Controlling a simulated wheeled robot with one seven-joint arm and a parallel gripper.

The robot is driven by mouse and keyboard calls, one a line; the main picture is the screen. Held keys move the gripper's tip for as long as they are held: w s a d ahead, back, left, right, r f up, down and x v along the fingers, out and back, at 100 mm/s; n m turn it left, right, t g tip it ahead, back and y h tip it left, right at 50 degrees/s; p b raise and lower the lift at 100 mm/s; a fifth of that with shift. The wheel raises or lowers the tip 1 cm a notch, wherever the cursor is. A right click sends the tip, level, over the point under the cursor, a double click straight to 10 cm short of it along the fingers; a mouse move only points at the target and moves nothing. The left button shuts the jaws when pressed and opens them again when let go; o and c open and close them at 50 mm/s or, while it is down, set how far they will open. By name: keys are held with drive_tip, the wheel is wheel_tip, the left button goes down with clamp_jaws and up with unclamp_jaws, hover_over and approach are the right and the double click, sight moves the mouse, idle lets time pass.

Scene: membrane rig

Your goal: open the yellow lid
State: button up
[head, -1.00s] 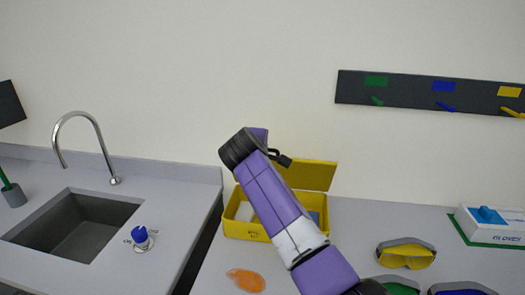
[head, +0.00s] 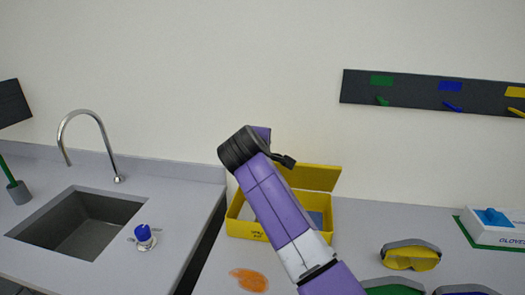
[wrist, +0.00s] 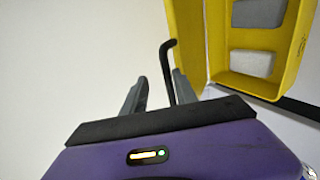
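The yellow box (head: 248,229) stands on the counter with its yellow lid (head: 318,178) raised at the back, leaning up and apart from the box mouth. Its inside shows, with grey and white items in it. In the wrist view the lid (wrist: 190,45) and the box (wrist: 290,75) are at the upper right, beyond my fingers. My gripper (wrist: 160,78) is open, its two grey fingers apart. A thin black bent rod (wrist: 167,68) shows between them, nearer the right finger; I cannot tell what it belongs to. In the head view my arm hides part of the box and lid.
An orange spill (head: 249,280) lies on the counter in front of the box. Yellow goggles (head: 411,256) and a glove box (head: 497,228) are to the right.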

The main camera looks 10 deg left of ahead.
drive_tip(key=shift+b+v, duration=0.4)
drive_tip(key=shift+v, duration=2.15)
drive_tip(key=shift+w+r, duration=0.1)
drive_tip(key=shift+w, duration=0.05)
